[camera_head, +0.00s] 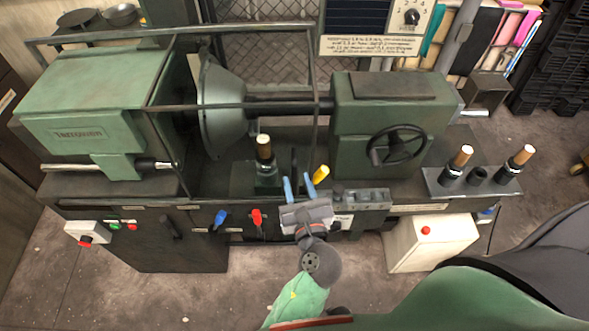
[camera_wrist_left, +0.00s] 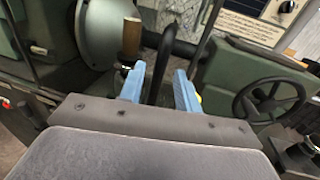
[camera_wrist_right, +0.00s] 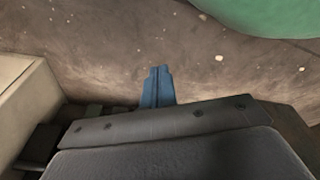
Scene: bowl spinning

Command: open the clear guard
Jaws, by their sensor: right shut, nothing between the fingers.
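The clear guard (camera_head: 315,75) shows as a thin dark frame with see-through panes. It stands down around the bowl-shaped grey-green metal form (camera_head: 222,108) on the lathe. My left gripper (camera_head: 298,181) is open below the guard's right part, with its blue fingers pointing at the machine. In the left wrist view, a dark curved bar (camera_wrist_left: 160,62) shows between the open fingers (camera_wrist_left: 158,80). I cannot tell whether they touch it. My right gripper (camera_wrist_right: 158,85) is shut and empty, above the floor; it is hidden in the head view.
The green headstock (camera_head: 95,95) is at left, the tailstock with a handwheel (camera_head: 398,145) at right. A wooden-topped tool post (camera_head: 264,155) and a yellow-handled part (camera_head: 321,174) are near the left gripper. A white box (camera_head: 430,243) stands in front.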

